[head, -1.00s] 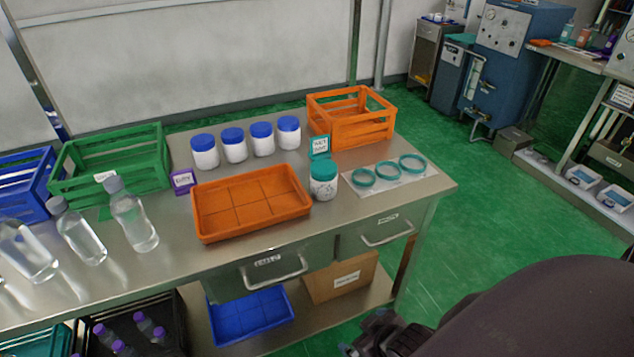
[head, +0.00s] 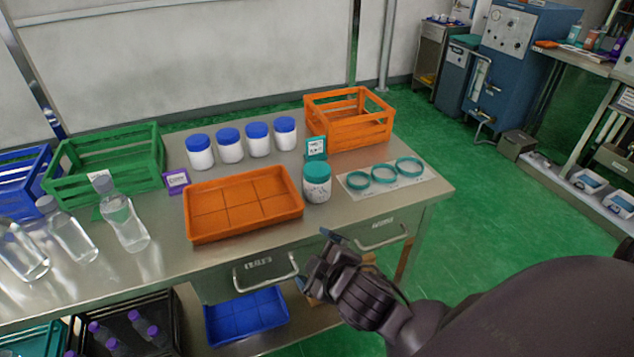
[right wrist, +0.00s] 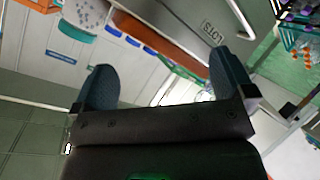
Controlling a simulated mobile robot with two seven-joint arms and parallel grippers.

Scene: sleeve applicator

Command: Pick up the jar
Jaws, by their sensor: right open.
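A white jar with a teal lid (head: 317,183) stands upright on the steel bench, just right of the orange tray. It also shows in the right wrist view (right wrist: 85,16) at the upper left, upside down and partly cut off. Several white jars with blue lids (head: 230,146) stand in a row farther back. My right gripper (head: 313,262) is open and empty in front of the bench's front edge, nearer to me than the teal-lidded jar. Its two fingers show apart in the right wrist view (right wrist: 163,72). My left gripper is not in view.
The orange tray (head: 299,208) lies left of the teal-lidded jar. Teal rings (head: 384,174) lie on a pale mat to its right. A teal sign (head: 316,148) stands behind it, with an orange crate (head: 376,134) beyond. Clear bottles (head: 124,222) stand at the left.

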